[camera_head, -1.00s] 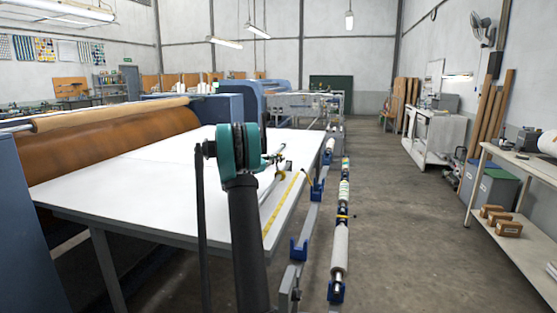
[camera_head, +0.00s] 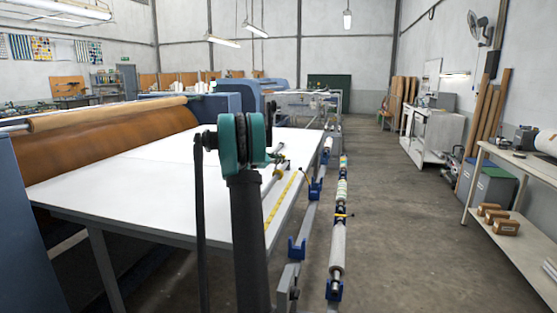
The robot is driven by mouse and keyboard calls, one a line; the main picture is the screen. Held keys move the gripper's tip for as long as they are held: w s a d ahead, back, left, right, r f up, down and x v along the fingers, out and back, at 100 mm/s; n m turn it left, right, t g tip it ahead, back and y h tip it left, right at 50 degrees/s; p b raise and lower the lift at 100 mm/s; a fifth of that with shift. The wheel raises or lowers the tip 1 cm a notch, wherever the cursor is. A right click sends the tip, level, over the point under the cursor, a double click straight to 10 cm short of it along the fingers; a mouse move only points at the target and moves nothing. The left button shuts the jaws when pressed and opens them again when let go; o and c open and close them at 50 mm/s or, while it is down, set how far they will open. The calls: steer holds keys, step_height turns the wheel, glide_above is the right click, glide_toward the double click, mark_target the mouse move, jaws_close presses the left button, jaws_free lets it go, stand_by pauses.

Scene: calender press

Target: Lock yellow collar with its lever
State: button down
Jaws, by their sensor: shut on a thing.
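My arm rises in front of the white table, with its teal joint hiding part of what lies behind it. Beyond the joint, my gripper (camera_head: 279,169) shows small and partly hidden above the table's right side. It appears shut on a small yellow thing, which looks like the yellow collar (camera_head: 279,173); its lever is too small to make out. Another yellow piece (camera_head: 344,215) sits around the long roller on the right, with a short end sticking out to the right.
The white table (camera_head: 120,190) has a yellow tape strip (camera_head: 280,203) along its right edge. Blue cradles (camera_head: 297,248) stand on a rail beside it, next to the long roller (camera_head: 338,245). The brown-roll press (camera_head: 110,143) is at left. The floor (camera_head: 410,220) at right is clear.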

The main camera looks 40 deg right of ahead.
steer(key=s+f+m+t+y, duration=0.1)
steer(key=m, duration=0.1)
steer(key=d+f+m+t+y, duration=0.1)
steer(key=y, duration=0.1)
steer(key=s+d+f+m+t+y, duration=0.1)
steer(key=m+y, duration=0.1)
steer(key=shift+s+f+m, duration=0.3)
steer(key=shift+f, duration=0.05)
steer(key=shift+s+f+m+t+y, duration=0.1)
steer(key=shift+f+m+t+y, duration=0.6)
steer(key=shift+t, duration=0.2)
steer(key=shift+f, duration=0.1)
steer(key=c, duration=1.6)
jaws_free()
steer(key=shift+d, duration=0.1)
